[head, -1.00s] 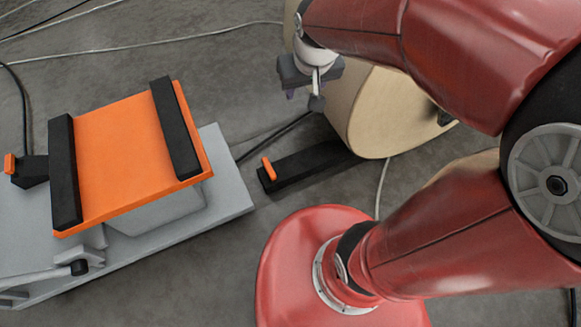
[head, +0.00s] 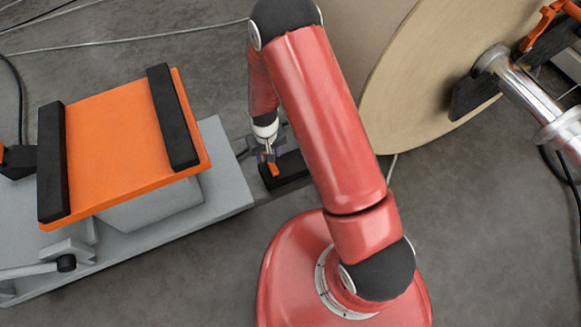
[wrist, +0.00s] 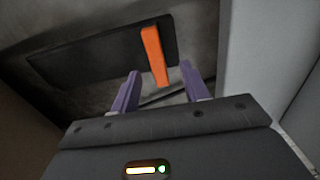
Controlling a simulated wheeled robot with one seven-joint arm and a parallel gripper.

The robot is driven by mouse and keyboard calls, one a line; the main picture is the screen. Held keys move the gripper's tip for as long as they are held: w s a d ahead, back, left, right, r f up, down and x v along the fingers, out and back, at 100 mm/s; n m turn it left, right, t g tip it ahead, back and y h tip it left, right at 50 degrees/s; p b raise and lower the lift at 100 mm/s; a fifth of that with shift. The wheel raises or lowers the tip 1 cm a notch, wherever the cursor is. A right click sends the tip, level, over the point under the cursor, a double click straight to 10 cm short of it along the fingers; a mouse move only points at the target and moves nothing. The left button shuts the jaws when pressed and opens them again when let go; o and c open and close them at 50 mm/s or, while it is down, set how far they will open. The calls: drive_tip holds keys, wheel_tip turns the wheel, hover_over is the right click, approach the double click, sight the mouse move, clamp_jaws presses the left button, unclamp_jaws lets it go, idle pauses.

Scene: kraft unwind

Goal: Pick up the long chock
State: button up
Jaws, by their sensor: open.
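The long chock (head: 292,170) is a flat black bar with an upright orange handle (head: 270,168) near one end. It lies on the floor beside the big roll, partly hidden behind my arm in the head view. My gripper (head: 268,156) is over the handle end. In the wrist view the chock's black bar (wrist: 85,52) runs across the top left. The open purple fingers of my gripper (wrist: 161,73) point at the orange handle (wrist: 153,50), with its near end appearing between the fingertips. I see no grip on it.
A large kraft roll (head: 430,90) on a metal shaft (head: 525,90) stands behind and right of the chock. A grey cart (head: 225,175) with an orange top (head: 120,140) stands close on the left. Cables cross the floor.

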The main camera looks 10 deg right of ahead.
drive_tip(key=f, duration=0.4)
drive_tip(key=f+b, duration=0.1)
drive_tip(key=f, duration=0.1)
drive_tip(key=shift+w+d+f, duration=0.1)
drive_tip(key=shift+d, duration=0.15)
drive_tip(key=shift+c, duration=0.3)
clamp_jaws()
